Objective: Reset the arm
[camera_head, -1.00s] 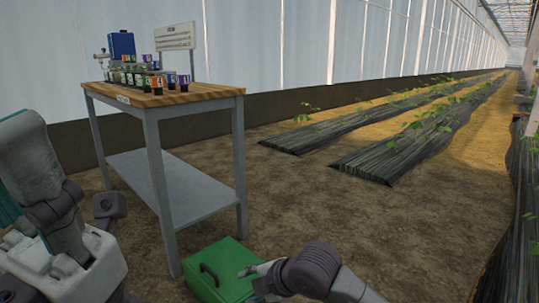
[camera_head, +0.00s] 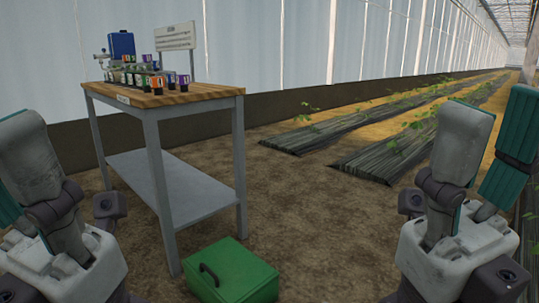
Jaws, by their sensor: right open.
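My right gripper (camera_head: 493,115) is raised close to the camera at the right side, with its fingers pointing up. Its grey finger and the finger with the teal inner face stand apart, and I see nothing between them. My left gripper (camera_head: 28,150) is raised in a similar way at the left edge.
A green box (camera_head: 245,272) with a dark handle sits on the soil floor between my arms. A wood-topped table (camera_head: 205,95) at the left carries several small labelled containers, a blue unit (camera_head: 121,45) and a sign (camera_head: 175,36). Open soil lies before the plant rows (camera_head: 330,130).

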